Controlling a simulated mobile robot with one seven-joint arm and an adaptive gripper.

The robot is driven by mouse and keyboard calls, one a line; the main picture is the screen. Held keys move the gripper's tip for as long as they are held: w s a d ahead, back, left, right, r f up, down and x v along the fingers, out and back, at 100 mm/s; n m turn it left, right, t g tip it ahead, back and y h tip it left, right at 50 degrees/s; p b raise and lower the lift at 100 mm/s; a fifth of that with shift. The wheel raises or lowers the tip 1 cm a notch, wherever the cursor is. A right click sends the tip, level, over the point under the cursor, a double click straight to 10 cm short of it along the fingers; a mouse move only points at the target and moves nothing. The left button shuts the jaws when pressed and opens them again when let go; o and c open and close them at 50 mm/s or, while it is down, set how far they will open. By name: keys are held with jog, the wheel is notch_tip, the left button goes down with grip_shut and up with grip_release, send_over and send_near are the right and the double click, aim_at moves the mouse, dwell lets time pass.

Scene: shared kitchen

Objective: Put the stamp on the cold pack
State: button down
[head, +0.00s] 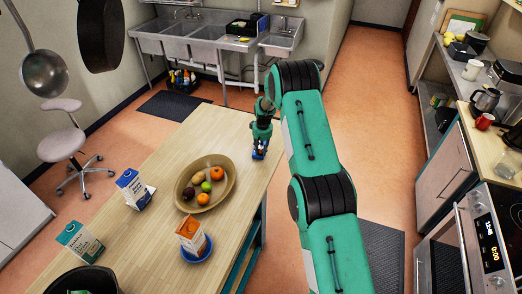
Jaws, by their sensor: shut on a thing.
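My gripper (260,148) points down over the far right end of the wooden table (165,160). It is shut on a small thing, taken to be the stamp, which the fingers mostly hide. A small blue patch (259,155) shows at the fingertips, close to the table top. I cannot tell whether this blue is part of the held thing, the cold pack or the gripper. No cold pack can be made out clearly elsewhere on the table.
A wide fruit bowl (228,190) stands left of and nearer than my gripper. An orange-and-white carton (190,234) stands on a blue plate (196,256). A blue-and-white carton (131,187), a green carton (78,241) and a black pot (85,279) line the left side.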

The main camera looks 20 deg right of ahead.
aim_at(262, 149)
jog(key=shift+f, duration=0.1)
jog(key=c, duration=1.5)
grip_release()
jog(key=shift+o, duration=0.2)
notch_tip(262, 149, up, 12)
jog(key=s+b, duration=0.1)
jog(key=shift+s+b, duration=0.2)
jog(key=shift+b, duration=0.15)
jog(key=shift+r, duration=0.2)
